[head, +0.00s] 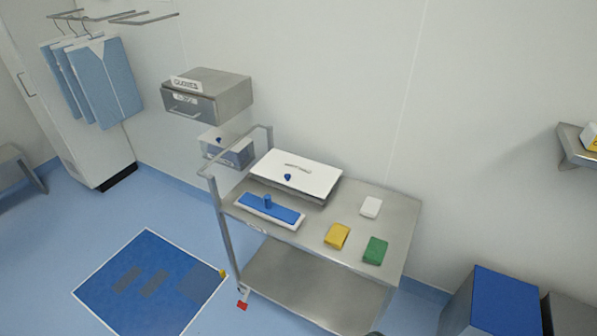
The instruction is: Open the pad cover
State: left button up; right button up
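A steel cart (405,204) stands against the wall in the middle of the head view. On its top, at the back left, is a shallow metal box (316,198) with a flat white cover (322,175) lying over it. The cover has a small blue knob (287,177) near its front edge and dark lettering too small to read. The cover looks shut, and the inside of the box is hidden. Neither my left nor my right gripper is in view.
A blue mop head (280,213) lies in front of the box. White (371,207), yellow (337,236) and green (375,250) pads lie at the cart's right. A steel goggles box (225,98) hangs above left. A blue mat (150,290) covers floor at left. A blue-lidded bin (503,296) stands right.

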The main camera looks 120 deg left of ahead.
aim_at(316, 179)
jog(key=u, duration=3.9)
jog(key=i+j+z, duration=0.25)
jog(key=i+j, duration=0.4)
jog(key=i+l, duration=0.05)
